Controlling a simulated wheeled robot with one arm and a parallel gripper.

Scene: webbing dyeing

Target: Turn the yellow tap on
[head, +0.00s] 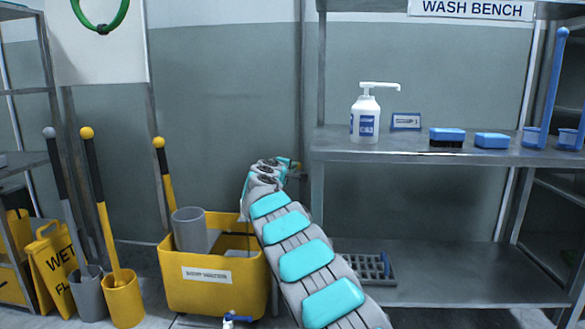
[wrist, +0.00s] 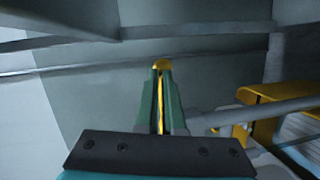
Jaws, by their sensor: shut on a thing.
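My gripper (wrist: 161,90) shows in the wrist view with its two green fingers closed on a narrow yellow piece (wrist: 161,64), which looks like the handle of the yellow tap. Its rounded end shows at the fingertips and a thin strip shows between the fingers. The rest of the tap is hidden by the fingers. In the head view, my arm reaches away over the yellow bucket, and the gripper's end is small near the wall. A small yellow bit (head: 296,165) shows just beyond it; I cannot tell which way the handle is turned.
In the head view, a yellow mop bucket (head: 215,285) stands left of my arm, with a blue-handled valve (head: 235,318) low in front. A steel bench (head: 420,157) with a white pump bottle (head: 366,120) stands right. In the wrist view, a grey pipe (wrist: 215,118) runs right of the fingers.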

